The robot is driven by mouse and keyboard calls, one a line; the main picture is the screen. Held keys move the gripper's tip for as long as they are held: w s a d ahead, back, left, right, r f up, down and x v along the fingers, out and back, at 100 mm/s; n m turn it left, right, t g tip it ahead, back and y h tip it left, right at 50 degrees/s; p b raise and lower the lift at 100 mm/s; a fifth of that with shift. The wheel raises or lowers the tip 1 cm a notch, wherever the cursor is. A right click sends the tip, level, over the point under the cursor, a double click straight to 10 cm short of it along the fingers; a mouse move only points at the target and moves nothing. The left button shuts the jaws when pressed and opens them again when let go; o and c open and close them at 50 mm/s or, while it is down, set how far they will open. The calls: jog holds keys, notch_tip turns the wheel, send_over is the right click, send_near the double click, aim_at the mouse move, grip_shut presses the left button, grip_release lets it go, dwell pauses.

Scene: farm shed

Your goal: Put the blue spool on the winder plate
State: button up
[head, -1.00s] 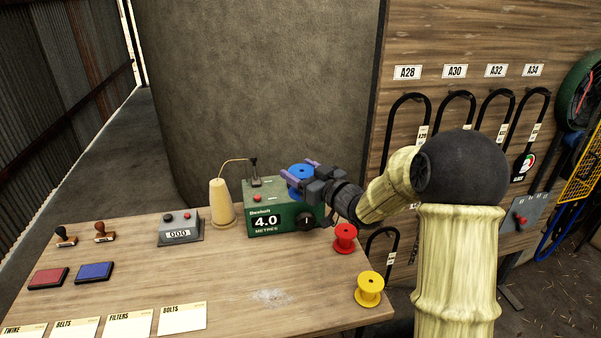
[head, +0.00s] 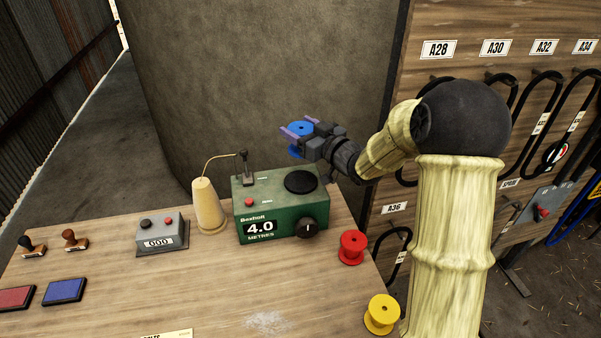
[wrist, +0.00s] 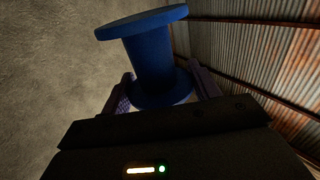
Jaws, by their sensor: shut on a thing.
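The blue spool (head: 300,129) is held in my gripper (head: 298,136), whose purple fingers are shut on it. In the wrist view the blue spool (wrist: 152,55) stands between the two fingers, with its lower flange partly hidden by the gripper body. The winder is a green box (head: 283,212) reading 4.0 metres, with a black round plate (head: 300,182) on its top. The plate is bare. The spool and gripper appear above and behind the plate in the head view, apart from it.
A cream twine cone (head: 208,206) stands left of the winder, its twine running to a black lever (head: 244,168) on the winder. A red spool (head: 352,247) and a yellow spool (head: 382,314) stand on the bench at right. A grey counter box (head: 162,233) sits left.

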jog(key=shift+w, duration=0.25)
jog(key=shift+s+a, duration=0.1)
jog(key=shift+s, duration=0.25)
jog(key=shift+s+f, duration=0.15)
jog(key=shift+f, duration=0.05)
notch_tip(320, 180, down, 6)
jog(key=shift+r, duration=0.1)
jog(key=shift+f+p, duration=0.45)
jog(key=shift+f, duration=1.4)
jog(key=shift+f, duration=0.1)
jog(key=o, duration=1)
jog(key=shift+c, duration=0.2)
